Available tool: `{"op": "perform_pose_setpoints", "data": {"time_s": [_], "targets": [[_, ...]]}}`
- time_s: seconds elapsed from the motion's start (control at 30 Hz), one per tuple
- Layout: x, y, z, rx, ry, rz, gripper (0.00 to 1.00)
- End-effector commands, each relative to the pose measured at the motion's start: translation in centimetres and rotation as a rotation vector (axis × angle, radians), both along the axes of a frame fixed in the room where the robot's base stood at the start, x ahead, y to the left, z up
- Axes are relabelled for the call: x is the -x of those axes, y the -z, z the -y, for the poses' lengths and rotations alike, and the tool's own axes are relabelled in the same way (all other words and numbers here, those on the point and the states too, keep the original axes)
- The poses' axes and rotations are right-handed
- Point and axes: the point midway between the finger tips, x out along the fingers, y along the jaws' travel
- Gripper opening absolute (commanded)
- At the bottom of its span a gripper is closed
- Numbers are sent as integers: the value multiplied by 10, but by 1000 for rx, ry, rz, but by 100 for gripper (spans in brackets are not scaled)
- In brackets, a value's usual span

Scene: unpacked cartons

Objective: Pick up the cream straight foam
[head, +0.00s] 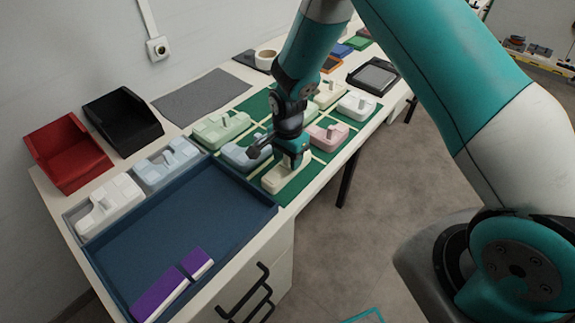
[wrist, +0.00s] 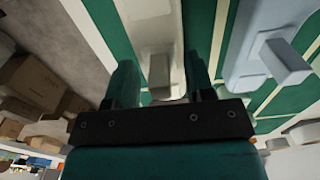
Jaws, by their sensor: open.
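A cream foam piece (head: 277,180) with a raised post lies on the green mat (head: 309,176) at its near corner, by the table's front edge. My gripper (head: 292,161) is directly over it, pointing down, and partly covers it. In the wrist view the cream foam (wrist: 149,22) lies lengthwise, with its upright post between my two open fingers (wrist: 160,75). A gap shows beside each finger, and I cannot tell whether either touches the foam. Another pale cream foam piece (head: 328,92) lies farther back on the mat.
A light blue foam (head: 240,157) is close on the left, and it also shows in the wrist view (wrist: 262,50). A pink foam (head: 329,137) and a green foam (head: 220,130) share the mat. A blue tray (head: 180,222) with purple blocks (head: 160,294) stands at the near left.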

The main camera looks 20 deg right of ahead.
Motion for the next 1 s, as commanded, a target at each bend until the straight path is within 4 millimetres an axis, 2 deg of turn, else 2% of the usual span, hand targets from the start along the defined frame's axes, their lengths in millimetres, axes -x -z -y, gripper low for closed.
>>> {"op": "perform_pose_setpoints", "data": {"time_s": [0.27, 0.3, 0.5, 0.83, 1.0], "targets": [[0, 6, 0, 0, 0, 1, 49], [0, 6, 0, 0, 0, 1, 47], [0, 6, 0, 0, 0, 1, 1], [0, 5, 0, 0, 0, 1, 0], [-1, -7, 0, -1, 0, 3, 0]]}}
